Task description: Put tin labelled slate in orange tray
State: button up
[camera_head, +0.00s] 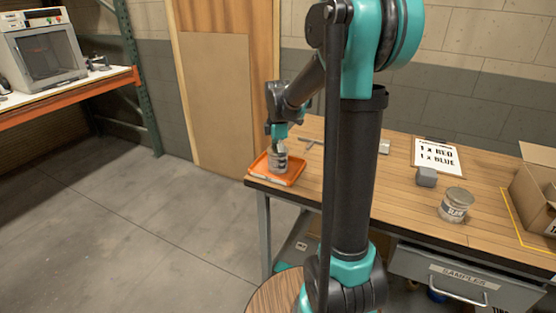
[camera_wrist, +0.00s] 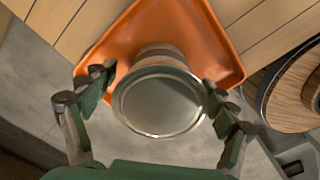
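A grey metal tin (camera_head: 277,161) with a pale label band stands upright in the orange tray (camera_head: 296,178) at the table's left end. Its writing is too small to read. The wrist view shows its round silver lid (camera_wrist: 159,101) and the tray (camera_wrist: 222,62) beneath. My gripper (camera_head: 279,138) is just above the tin in the head view. In the wrist view my gripper's (camera_wrist: 160,92) fingers stand on either side of the tin, spread wider than the lid, with small gaps. A second tin (camera_head: 456,205) stands on the table at right; its label is not legible.
A clipboard sheet (camera_head: 437,155) reading "1 x RED 1 x BLUE", a small grey block (camera_head: 426,177) and a cardboard box (camera_head: 538,190) are on the wooden table. Bare tabletop lies between the tray and the second tin, partly hidden by my arm.

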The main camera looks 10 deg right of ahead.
notch_tip(320, 180, up, 12)
jog(key=shift+r, duration=0.15)
dwell(0.6)
